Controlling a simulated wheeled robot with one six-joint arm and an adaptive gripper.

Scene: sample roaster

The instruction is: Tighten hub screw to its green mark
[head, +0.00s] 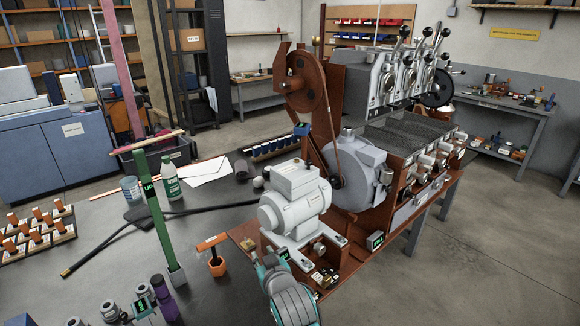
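The roaster (400,150) stands on a rust-brown frame right of centre. Its upper belt wheel (304,82) and a small lower pulley (337,181) are joined by a belt. I cannot make out a hub screw or its green mark for certain. A pale grey motor (296,208) sits in front of the roaster. My arm comes up from the bottom edge, and my gripper (270,264) is at the motor's near foot, beside small brass parts (325,277). Its fingers are too small and covered to read. An orange T-handled tool (212,242) stands in an orange holder (217,266) to the left.
A green post (160,215) rises from the dark bench (110,265). Orange-handled pieces (38,222) stand at left. Open floor (500,240) lies at right.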

